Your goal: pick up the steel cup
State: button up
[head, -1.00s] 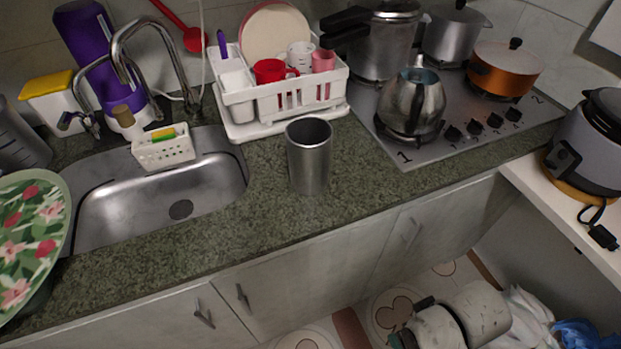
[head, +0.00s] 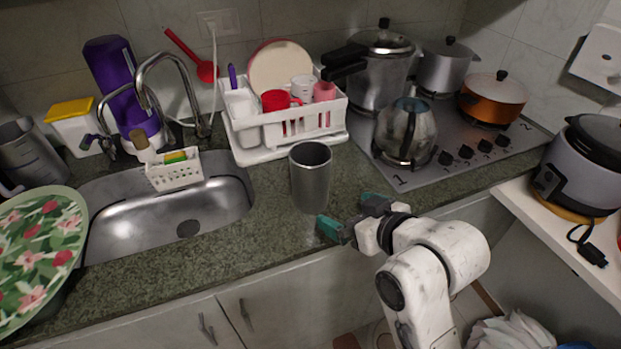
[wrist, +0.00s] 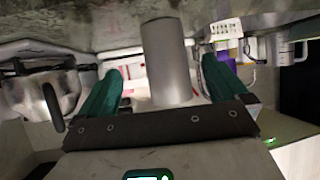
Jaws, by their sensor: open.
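The steel cup (head: 311,180), a plain grey metal cylinder, stands upright on the counter between the sink and the stove. My gripper (head: 353,214) is open and empty, just right of and in front of the cup at the counter's front edge. Its green-tipped fingers point toward the cup. In the wrist view, which looks upside down, the cup (wrist: 168,60) appears between the two fingers of my gripper (wrist: 162,85). I cannot tell whether the cup is between the fingertips or just beyond them.
A white dish rack (head: 285,128) with cups and plates stands behind the cup. A kettle (head: 405,132) on the stove (head: 470,172) stands to the right. The sink (head: 215,205) is left, with a floral plate (head: 38,250) beside it. Bare counter (head: 262,225) lies left of the cup.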

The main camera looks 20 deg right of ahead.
aim_at(321, 189)
jog(key=shift+t, duration=0.3)
jog(key=w, duration=0.2)
jog(key=w+a, duration=0.1)
jog(key=w, duration=0.2)
jog(key=shift+w+a, duration=0.1)
jog(key=shift+p+x, duration=0.35)
jog(key=shift+x, duration=2.75)
jog(key=shift+a+r, duration=0.1)
jog(key=c, duration=1)
